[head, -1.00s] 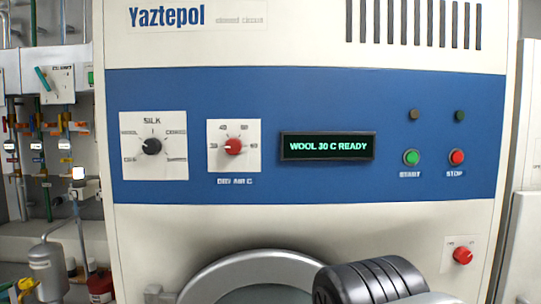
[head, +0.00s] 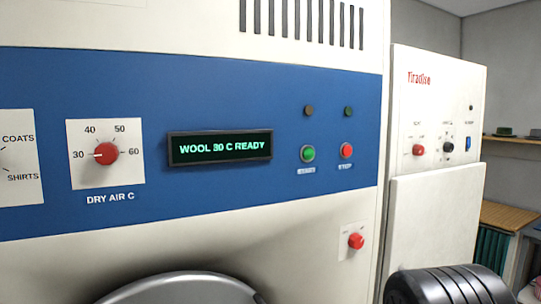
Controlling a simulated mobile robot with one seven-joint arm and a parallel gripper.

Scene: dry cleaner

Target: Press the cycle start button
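The green start button (head: 308,153) is on the blue panel (head: 200,210) of the large white machine, with a label under it. A red stop button (head: 347,150) sits just to its right. Two unlit round lamps are above them, one over each button. The display (head: 220,147) left of the buttons reads "WOOL 30 C READY". The red dial (head: 105,154) marked "DRY AIR C" points at 30. A black ribbed part of my arm shows at the bottom right, below and right of the buttons. My gripper is not in view.
A red knob (head: 356,241) on a white plate sticks out below the buttons. The round door rim (head: 182,288) shows at the bottom. A second white machine (head: 436,215) stands at the right, with a shelf and a wooden-topped unit beyond it.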

